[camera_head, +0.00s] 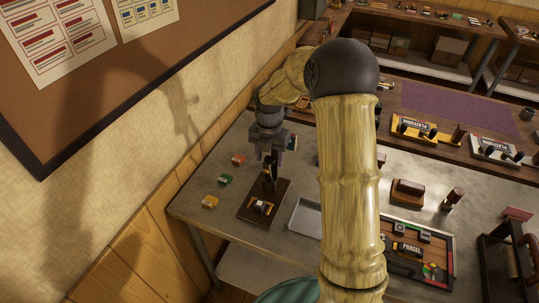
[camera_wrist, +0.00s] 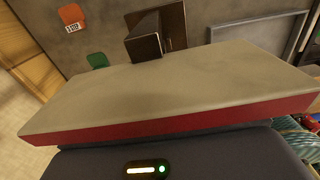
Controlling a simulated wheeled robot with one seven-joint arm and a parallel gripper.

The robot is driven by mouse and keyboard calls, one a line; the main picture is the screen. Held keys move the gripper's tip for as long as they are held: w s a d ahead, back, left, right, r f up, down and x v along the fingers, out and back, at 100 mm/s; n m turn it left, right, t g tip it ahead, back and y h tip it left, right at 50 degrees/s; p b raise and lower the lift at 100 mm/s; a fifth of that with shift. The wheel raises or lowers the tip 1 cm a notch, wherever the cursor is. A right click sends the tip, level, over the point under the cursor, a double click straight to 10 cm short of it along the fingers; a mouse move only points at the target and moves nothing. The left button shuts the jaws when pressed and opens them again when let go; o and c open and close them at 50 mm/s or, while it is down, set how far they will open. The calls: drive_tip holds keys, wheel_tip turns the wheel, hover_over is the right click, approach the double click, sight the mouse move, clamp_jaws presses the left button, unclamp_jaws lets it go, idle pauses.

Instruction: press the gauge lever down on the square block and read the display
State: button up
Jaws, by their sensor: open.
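The gauge stand in the head view has a dark wooden base (camera_head: 249,216) on the grey table, with a small block bearing a pale face (camera_head: 261,207) near its front. A dark upright with a yellowish part rises behind it. My gripper (camera_head: 270,158) points down over the rear of this stand, its jaws open; whether it touches the lever is unclear. In the wrist view a pale slab with a red front edge (camera_wrist: 170,95) fills the middle, very close; I cannot tell whether it is the lever. A dark brown piece (camera_wrist: 155,32) shows beyond it. The display reading is not legible.
Red (camera_head: 238,160), green (camera_head: 225,180) and orange (camera_head: 210,202) tags lie left of the stand. A shallow grey tray (camera_head: 294,216) lies to its right, partly behind my arm. A parcel board (camera_head: 447,258) and small wooden items are farther right. A wall borders the left.

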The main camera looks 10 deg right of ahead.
clamp_jaws()
